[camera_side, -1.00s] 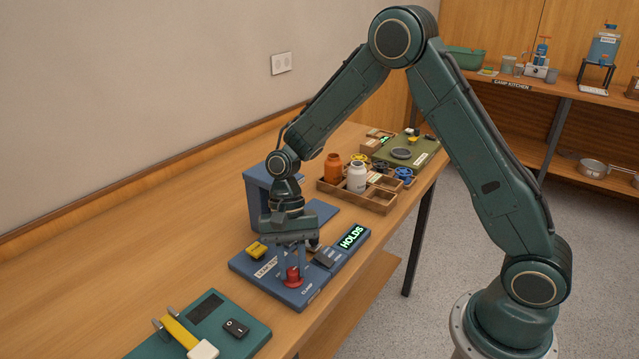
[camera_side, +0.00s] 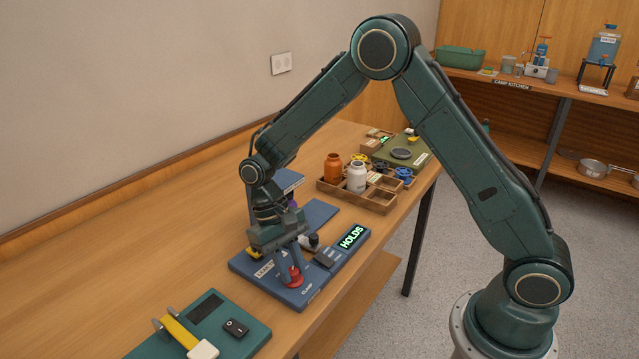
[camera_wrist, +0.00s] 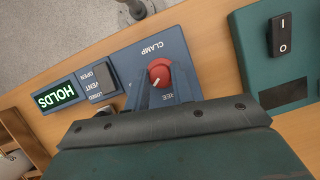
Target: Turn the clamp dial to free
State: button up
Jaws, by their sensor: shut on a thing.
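The red clamp dial (camera_side: 292,276) sits on the blue leak-test panel (camera_side: 320,291), near its front end by the CLAMP label. In the wrist view the dial (camera_wrist: 159,74) shows a pale pointer line, with part of a label ending in "REE" beside the finger. My gripper (camera_side: 289,278) points down with its fingers on either side of the dial, shut on it. The wrist view also shows my gripper (camera_wrist: 162,88) around the dial. The fingers hide part of the dial's sides and labels.
A lit HOLDS display (camera_side: 352,237) and a dark vent switch (camera_side: 325,259) are on the same panel. A green board (camera_side: 250,335) with a rocker switch (camera_side: 236,327) lies in front. A wooden tray (camera_side: 378,202) with bottles stands behind.

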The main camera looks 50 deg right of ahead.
jog(key=n+h, duration=0.1)
jog(key=n, duration=0.1)
jog(key=n+h, duration=0.1)
jog(key=n, duration=0.2)
jog(key=shift+a, duration=0.2)
jog(key=n+h, duration=0.1)
jog(key=n, duration=0.1)
jog(key=n+t, duration=0.1)
jog(key=n, duration=0.2)
jog(key=shift+a+n+h, duration=0.1)
jog(key=shift+n+h, duration=0.2)
jog(key=shift+h, duration=0.1)
jog(key=o, duration=1)
jog(key=shift+r, duration=0.1)
jog(key=v, duration=1.3)
jog(key=shift+s+a+r, duration=0.2)
jog(key=shift+r, duration=0.1)
jog(key=shift+r, duration=0.1)
